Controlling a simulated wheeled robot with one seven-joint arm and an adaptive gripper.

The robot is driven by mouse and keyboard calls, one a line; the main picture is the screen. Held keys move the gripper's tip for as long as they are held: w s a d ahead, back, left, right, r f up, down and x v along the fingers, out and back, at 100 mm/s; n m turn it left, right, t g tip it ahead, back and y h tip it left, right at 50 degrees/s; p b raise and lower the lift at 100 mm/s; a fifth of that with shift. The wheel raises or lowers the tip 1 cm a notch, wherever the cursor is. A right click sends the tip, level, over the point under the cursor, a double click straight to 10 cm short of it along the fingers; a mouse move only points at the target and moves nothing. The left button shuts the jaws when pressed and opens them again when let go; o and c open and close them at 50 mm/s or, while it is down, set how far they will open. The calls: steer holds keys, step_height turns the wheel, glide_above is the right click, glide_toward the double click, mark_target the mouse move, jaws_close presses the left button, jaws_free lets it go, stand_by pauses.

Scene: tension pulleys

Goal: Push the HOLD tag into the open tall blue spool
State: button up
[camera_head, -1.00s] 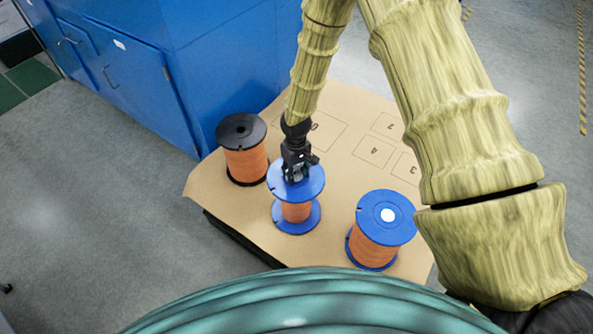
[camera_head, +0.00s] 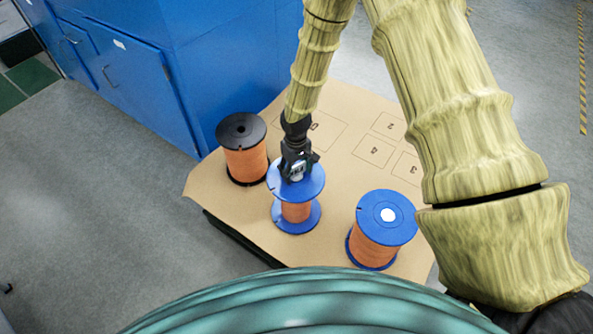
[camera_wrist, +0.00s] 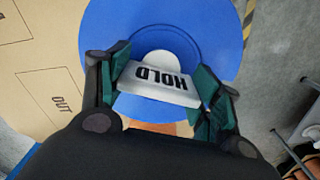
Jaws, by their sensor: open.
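A blue spool (camera_head: 316,190) with orange winding stands upright in the middle of the near part of the board. In the wrist view its round blue top flange (camera_wrist: 105,22) fills the middle. A white tag lettered HOLD (camera_wrist: 160,84) sits over the centre of that flange, tilted; how deep it is in the hole is hidden. A whitish patch of the tag shows in the head view (camera_head: 296,170). My gripper (camera_wrist: 165,72) is open, its green-padded fingers on either side of the tag. I cannot tell whether they touch it.
A black-topped orange spool (camera_head: 245,160) stands to the left. Another blue spool (camera_head: 381,238) with a white centre stands to the right. The brown board (camera_head: 345,105) has numbered outlines behind. Blue cabinets (camera_head: 190,70) rise behind left.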

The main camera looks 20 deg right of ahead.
step_height(320, 180, up, 11)
steer(key=shift+f, duration=0.1)
stand_by(0.4)
stand_by(0.3)
